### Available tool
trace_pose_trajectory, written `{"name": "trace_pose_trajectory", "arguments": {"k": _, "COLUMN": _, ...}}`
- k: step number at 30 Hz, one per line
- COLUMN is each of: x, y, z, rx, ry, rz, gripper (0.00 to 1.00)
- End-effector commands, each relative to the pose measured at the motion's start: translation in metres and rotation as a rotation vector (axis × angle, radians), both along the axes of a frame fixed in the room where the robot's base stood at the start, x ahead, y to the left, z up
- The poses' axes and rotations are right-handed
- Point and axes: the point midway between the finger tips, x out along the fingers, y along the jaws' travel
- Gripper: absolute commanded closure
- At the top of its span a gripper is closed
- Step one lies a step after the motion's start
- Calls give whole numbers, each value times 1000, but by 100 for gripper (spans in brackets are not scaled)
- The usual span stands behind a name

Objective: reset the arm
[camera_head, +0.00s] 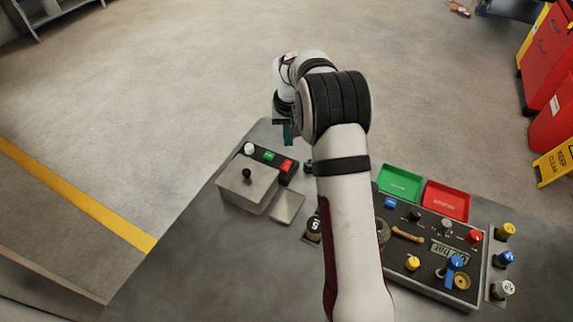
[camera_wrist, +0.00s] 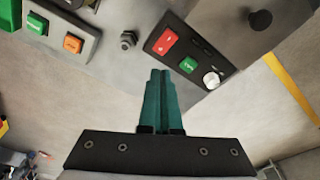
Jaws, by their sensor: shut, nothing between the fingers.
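My white arm reaches over the grey bench from the bottom of the head view, bent at the elbow. My gripper (camera_head: 288,135) points down near the bench's far edge, beside the box with the green and red buttons. In the wrist view my gripper (camera_wrist: 160,75) shows two teal fingers pressed together with nothing between them. The fingertips are close to the red button (camera_wrist: 166,42) in the picture; I cannot tell the gap, but no contact is clear.
A box with a black knob (camera_head: 247,188) stands left of my arm. Right of it are a green tray (camera_head: 400,182), a red tray (camera_head: 446,200) and a control panel (camera_head: 425,272) with several knobs. My forearm hides part of the bench. Open floor lies beyond.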

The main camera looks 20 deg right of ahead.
Motion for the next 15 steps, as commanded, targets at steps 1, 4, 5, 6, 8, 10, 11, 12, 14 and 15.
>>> {"name": "trace_pose_trajectory", "arguments": {"k": 1, "x": 0, "y": 0, "z": 0, "rx": 0, "ry": 0, "rz": 0, "gripper": 100}}
{"name": "trace_pose_trajectory", "arguments": {"k": 4, "x": 0, "y": 0, "z": 0, "rx": 0, "ry": 0, "rz": 0, "gripper": 100}}
{"name": "trace_pose_trajectory", "arguments": {"k": 5, "x": 0, "y": 0, "z": 0, "rx": 0, "ry": 0, "rz": 0, "gripper": 100}}
{"name": "trace_pose_trajectory", "arguments": {"k": 6, "x": 0, "y": 0, "z": 0, "rx": 0, "ry": 0, "rz": 0, "gripper": 100}}
{"name": "trace_pose_trajectory", "arguments": {"k": 8, "x": 0, "y": 0, "z": 0, "rx": 0, "ry": 0, "rz": 0, "gripper": 100}}
{"name": "trace_pose_trajectory", "arguments": {"k": 10, "x": -1, "y": 1, "z": 1, "rx": 0, "ry": 0, "rz": -1, "gripper": 100}}
{"name": "trace_pose_trajectory", "arguments": {"k": 11, "x": -3, "y": 2, "z": 5, "rx": 3, "ry": 0, "rz": -3, "gripper": 100}}
{"name": "trace_pose_trajectory", "arguments": {"k": 12, "x": -11, "y": 7, "z": 15, "rx": 8, "ry": 3, "rz": -8, "gripper": 100}}
{"name": "trace_pose_trajectory", "arguments": {"k": 14, "x": -34, "y": 19, "z": 41, "rx": 24, "ry": 10, "rz": -24, "gripper": 100}}
{"name": "trace_pose_trajectory", "arguments": {"k": 15, "x": -59, "y": 30, "z": 63, "rx": 40, "ry": 19, "rz": -39, "gripper": 100}}
